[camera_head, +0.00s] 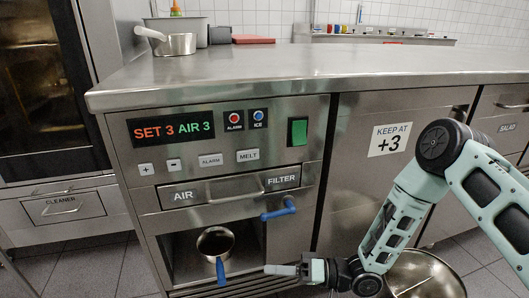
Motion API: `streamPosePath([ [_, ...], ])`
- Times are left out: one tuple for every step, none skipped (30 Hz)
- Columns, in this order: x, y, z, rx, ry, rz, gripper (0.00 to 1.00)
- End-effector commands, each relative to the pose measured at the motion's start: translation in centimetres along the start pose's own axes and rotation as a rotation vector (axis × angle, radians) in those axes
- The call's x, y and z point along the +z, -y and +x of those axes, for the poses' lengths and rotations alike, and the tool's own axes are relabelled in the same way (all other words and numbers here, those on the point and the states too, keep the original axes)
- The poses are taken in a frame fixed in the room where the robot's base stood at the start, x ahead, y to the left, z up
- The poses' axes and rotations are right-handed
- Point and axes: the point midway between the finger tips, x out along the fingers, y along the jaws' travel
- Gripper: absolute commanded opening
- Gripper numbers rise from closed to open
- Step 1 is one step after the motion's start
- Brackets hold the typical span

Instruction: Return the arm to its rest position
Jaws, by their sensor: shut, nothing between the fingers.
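My arm, with pale green links, reaches in from the right side of the head view and bends down to the left. My gripper (272,269) is at the low middle, in front of the steel cabinet (335,180). Its fingers are shut with nothing visible between them. It points left, toward the open niche below the air filter drawer. It appears apart from the blue-handled pan (216,240) in that niche.
A blue lever (278,208) sticks out above my gripper. A large steel pot (425,277) stands low behind my arm. The steel countertop (300,68) holds a small saucepan (175,44) at left; its middle is clear. An oven (38,90) stands at far left.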

Motion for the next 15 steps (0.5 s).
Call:
streamPosePath([
  [-0.6, 0.1, 0.4, 0.042, 0.02, -0.032, 0.0],
  [-0.9, 0.1, 0.7, 0.073, 0.031, -0.051, 0.0],
  [-1.4, 0.1, 0.9, 0.117, 0.048, -0.078, 0.0],
  [-1.7, 0.1, 1.1, 0.153, 0.062, -0.098, 0.0],
  [-2.1, 0.1, 1.3, 0.191, 0.078, -0.122, 0.0],
  [-2.7, 0.2, 1.5, 0.25, 0.101, -0.155, 0.0],
  [-3.2, 0.3, 1.6, 0.296, 0.12, -0.182, 0.0],
  [-3.6, 0.5, 1.7, 0.346, 0.142, -0.21, 0.0],
  [-4.2, 0.8, 1.7, 0.414, 0.17, -0.244, 0.0],
  [-4.6, 1.1, 1.6, 0.465, 0.193, -0.269, 0.0],
  [-5.0, 1.4, 1.5, 0.515, 0.214, -0.291, 0.0],
  [-5.4, 2.0, 1.2, 0.58, 0.245, -0.319, 0.0],
  [-5.7, 2.4, 1.0, 0.628, 0.267, -0.338, 0.0],
  [-5.9, 3.0, 0.7, 0.674, 0.291, -0.355, 0.0],
  [-6.1, 3.8, 0.2, 0.736, 0.321, -0.374, 0.0],
])
